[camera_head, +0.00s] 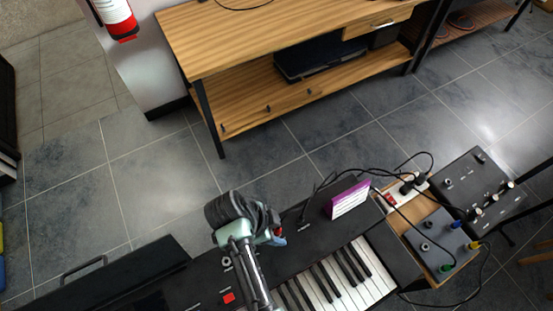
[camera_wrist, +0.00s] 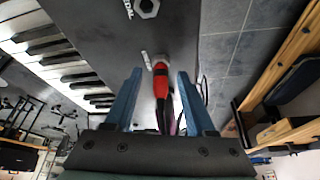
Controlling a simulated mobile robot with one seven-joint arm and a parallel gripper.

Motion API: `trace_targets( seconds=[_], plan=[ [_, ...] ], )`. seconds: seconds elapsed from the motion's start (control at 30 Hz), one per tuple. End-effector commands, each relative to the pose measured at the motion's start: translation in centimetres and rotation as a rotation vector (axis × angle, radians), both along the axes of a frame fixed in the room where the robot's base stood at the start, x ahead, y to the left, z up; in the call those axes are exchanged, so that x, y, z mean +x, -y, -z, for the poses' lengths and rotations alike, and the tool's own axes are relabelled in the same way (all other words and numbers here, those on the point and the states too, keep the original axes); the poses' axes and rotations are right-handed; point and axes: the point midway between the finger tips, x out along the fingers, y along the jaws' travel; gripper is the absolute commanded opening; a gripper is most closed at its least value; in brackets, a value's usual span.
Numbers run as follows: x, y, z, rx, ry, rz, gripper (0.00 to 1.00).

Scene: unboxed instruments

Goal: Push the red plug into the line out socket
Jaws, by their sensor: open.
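The red plug (camera_wrist: 162,82) is in the middle of the wrist view, with its dark cable end toward me. Its far end meets a pale round fitting (camera_wrist: 160,63) on the dark keyboard panel; I cannot tell how deep it sits. A small label beside this fitting is unreadable. My gripper (camera_wrist: 160,73) is open, its blue fingers on either side of the plug, with gaps visible. Another socket (camera_wrist: 148,7), labelled apparently PEDAL, lies farther up. In the head view my gripper (camera_head: 279,238) is low over the keyboard panel, largely hidden by my wrist.
Piano keys (camera_head: 343,277) lie right of my arm. A purple and white box (camera_head: 349,199) stands on the keyboard's back. Black cables run to grey pedal boxes (camera_head: 437,240) and a power strip (camera_head: 402,190) at right. A wooden bench (camera_head: 270,40) stands behind, beyond clear floor.

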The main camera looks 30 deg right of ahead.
Motion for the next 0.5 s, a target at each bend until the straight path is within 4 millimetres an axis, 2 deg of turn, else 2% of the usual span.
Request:
trace_targets(
  seconds=[0.17, 0.27, 0.5],
  plan=[
    [0.1, -0.1, -0.3, 0.000, 0.002, -0.001, 0.55],
    [0.3, -0.5, -1.3, -0.001, 0.004, -0.001, 0.55],
    [0.8, -2.5, -6.0, 0.000, 0.007, -0.001, 0.55]
  ],
)
